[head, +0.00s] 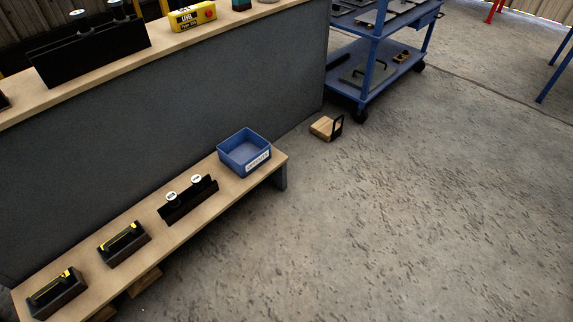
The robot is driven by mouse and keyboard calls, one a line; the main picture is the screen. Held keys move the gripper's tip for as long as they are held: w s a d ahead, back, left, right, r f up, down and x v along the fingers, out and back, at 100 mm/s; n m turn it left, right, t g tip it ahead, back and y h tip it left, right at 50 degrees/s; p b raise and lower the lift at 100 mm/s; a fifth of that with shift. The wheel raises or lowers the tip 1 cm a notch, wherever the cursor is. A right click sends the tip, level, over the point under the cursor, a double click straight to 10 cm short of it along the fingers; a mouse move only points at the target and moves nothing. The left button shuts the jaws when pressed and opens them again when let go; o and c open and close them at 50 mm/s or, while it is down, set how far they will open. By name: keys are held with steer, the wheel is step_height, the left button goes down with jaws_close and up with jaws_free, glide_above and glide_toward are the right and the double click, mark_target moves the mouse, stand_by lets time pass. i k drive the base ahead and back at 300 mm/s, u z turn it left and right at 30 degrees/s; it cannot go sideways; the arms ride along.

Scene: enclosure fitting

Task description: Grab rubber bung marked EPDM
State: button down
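Two small items with round white tops, possibly the rubber bungs, stand in a black rack (190,205) on the low wooden bench. One is the left white-topped item (171,197), the other the right white-topped item (196,179). Two similar items, the left one (78,14) and the right one (112,3), stand at a larger black rack (90,48) on the upper counter at the top left. The marks on all these tops are too small to read, so I cannot tell which says EPDM. My gripper is not in view.
The low bench (225,190) also holds a labelled blue bin (245,150) and two black blocks with yellow-marked tops (124,243) (56,293). A yellow box (192,16) sits on the counter. A wooden block (322,128) and blue cart (372,75) stand beyond.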

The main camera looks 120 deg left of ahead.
mark_target(196, 180)
steer(key=z, duration=0.05)
steer(key=k, duration=0.3)
steer(key=u, duration=2)
steer(key=k, duration=0.9)
